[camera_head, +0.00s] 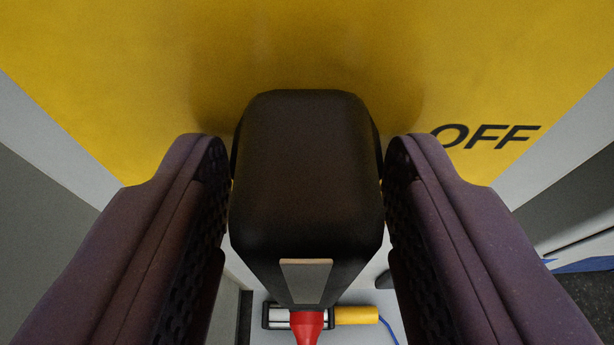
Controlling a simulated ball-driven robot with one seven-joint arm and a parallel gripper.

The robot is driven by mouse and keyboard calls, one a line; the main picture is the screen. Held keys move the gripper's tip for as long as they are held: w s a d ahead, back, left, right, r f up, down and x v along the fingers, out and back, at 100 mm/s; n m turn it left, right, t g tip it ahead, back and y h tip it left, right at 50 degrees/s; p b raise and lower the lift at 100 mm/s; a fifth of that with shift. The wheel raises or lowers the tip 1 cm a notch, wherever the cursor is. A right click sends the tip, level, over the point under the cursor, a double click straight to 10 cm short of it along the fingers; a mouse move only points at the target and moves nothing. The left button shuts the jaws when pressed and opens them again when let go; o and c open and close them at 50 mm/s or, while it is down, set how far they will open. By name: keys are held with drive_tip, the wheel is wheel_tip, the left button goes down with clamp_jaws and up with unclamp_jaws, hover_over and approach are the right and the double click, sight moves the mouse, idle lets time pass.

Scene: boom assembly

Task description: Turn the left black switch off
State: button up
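A large black switch handle (305,185) fills the middle of the view, in front of a yellow panel (300,45). It has a small grey strip on its lower face. The panel carries the black word OFF (486,137) to the right of the handle. My gripper (306,165) has one dark purple finger on each side of the handle. The finger pads are very close to its sides; a narrow gap seems to show at the left, and I cannot tell whether the pads touch. The handle hides the panel behind it.
Below the handle are a red part (308,325), a silver cylinder (283,318) and a yellow cylinder (356,315) with a blue cable (388,330). Grey surfaces flank the yellow panel, and a blue strip (585,265) shows at the right.

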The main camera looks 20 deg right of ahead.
drive_tip(key=c, duration=0.6)
